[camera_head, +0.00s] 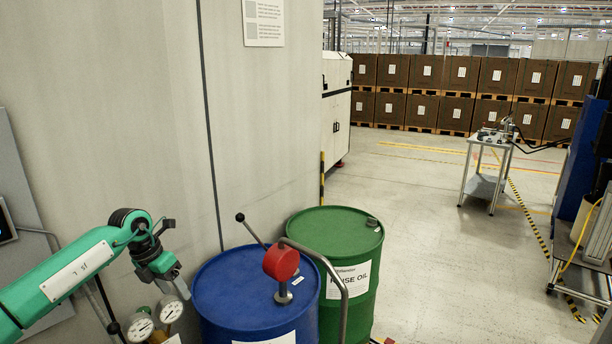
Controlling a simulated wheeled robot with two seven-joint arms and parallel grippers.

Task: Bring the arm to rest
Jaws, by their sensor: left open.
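My green left arm (75,272) comes in from the lower left. Its black wrist bends down to my left gripper (178,286), which is open, with nothing seen between its fingers. It hangs just left of the blue drum (240,300), above two pressure gauges (140,328). A red hand pump (281,262) stands on the blue drum, with a lever (250,229) pointing up and left and a curved grey pipe (335,278) bending down at the right. My right gripper is out of view.
A green drum (338,236) with an oil label stands behind and right of the blue one. A grey wall panel (140,110) is close behind my arm. A small white table (490,139) stands farther off. The floor (440,250) between is clear.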

